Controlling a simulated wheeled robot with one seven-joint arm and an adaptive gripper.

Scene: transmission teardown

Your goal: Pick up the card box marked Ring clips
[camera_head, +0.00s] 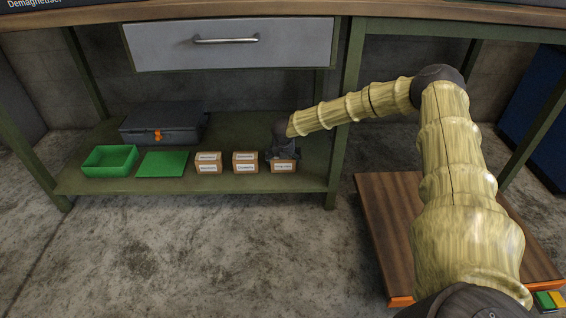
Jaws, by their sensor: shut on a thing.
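The card box marked Ring clips (283,168) is a small brown box with a white label on its front. It is the rightmost of a row of card boxes on the low green shelf. The label is small but seems to read Ring clips. My gripper (282,153) is shut on this box from above, and its dark fingers hide the box's top. The box appears at shelf level; I cannot tell whether it touches the shelf.
Two similar card boxes, one in the middle (245,162) and one at left (208,163), stand beside it. A green tray (110,173), a green flat panel (162,164) and a grey case (165,122) are further left. A green bench leg (340,130) stands close on the right.

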